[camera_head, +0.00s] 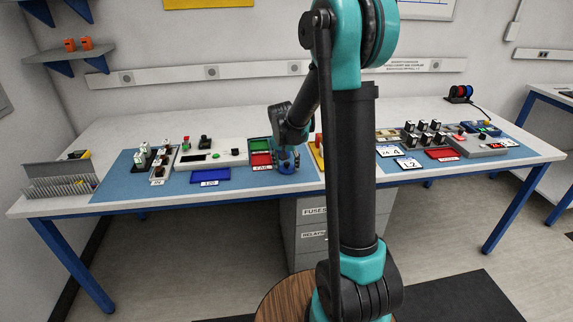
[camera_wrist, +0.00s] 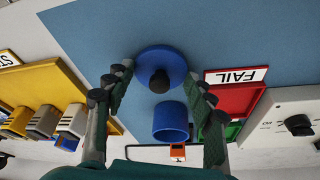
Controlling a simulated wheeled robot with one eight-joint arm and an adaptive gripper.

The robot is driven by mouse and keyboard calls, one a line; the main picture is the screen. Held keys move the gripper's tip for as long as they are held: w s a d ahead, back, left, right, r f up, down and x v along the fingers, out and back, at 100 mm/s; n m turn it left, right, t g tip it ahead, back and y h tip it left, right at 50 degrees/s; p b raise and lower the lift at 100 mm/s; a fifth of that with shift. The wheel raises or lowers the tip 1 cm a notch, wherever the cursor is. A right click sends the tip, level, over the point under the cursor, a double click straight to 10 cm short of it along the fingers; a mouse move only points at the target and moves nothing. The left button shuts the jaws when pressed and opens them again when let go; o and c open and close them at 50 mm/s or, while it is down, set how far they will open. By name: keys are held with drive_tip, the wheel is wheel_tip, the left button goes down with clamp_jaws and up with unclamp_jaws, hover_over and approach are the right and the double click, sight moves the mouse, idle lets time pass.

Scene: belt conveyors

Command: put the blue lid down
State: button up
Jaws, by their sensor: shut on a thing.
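The blue lid (camera_wrist: 148,57), a round disc with a black knob (camera_wrist: 159,81), is between the fingertips of my gripper (camera_wrist: 156,76) in the wrist view. The fingers are shut on it from both sides. A blue cup (camera_wrist: 170,122) is apart from the lid, lower in the wrist view. In the head view my gripper (camera_head: 287,157) is low over the blue mat, and the blue at its tips is small and partly covered by the fingers. I cannot tell whether the lid touches the mat.
The red FAIL tray (camera_wrist: 238,98) and a green tray (camera_head: 260,144) are close beside my gripper. A yellow rack (camera_wrist: 45,82) stands on the other side. A blue tray (camera_head: 210,175) lies further left. Bare blue mat (camera_wrist: 105,30) surrounds the lid's far side in the wrist view.

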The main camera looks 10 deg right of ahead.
drive_tip(key=o, duration=0.9)
drive_tip(key=shift+f, duration=0.1)
drive_tip(key=shift+o, duration=0.2)
drive_tip(key=v, duration=1.2)
drive_tip(key=s+d+f+n, duration=0.1)
drive_tip(key=s+f, duration=0.3)
drive_tip(key=s, duration=0.5)
drive_tip(key=s+d+f+n, duration=0.2)
drive_tip(key=s+f, duration=0.2)
drive_tip(key=s, duration=0.4)
drive_tip(key=s+d+f+n+t+y, duration=0.1)
drive_tip(key=s+f, duration=0.3)
drive_tip(key=s, duration=0.5)
drive_tip(key=shift+s+d+n, duration=0.3)
drive_tip(key=shift+d, duration=0.4)
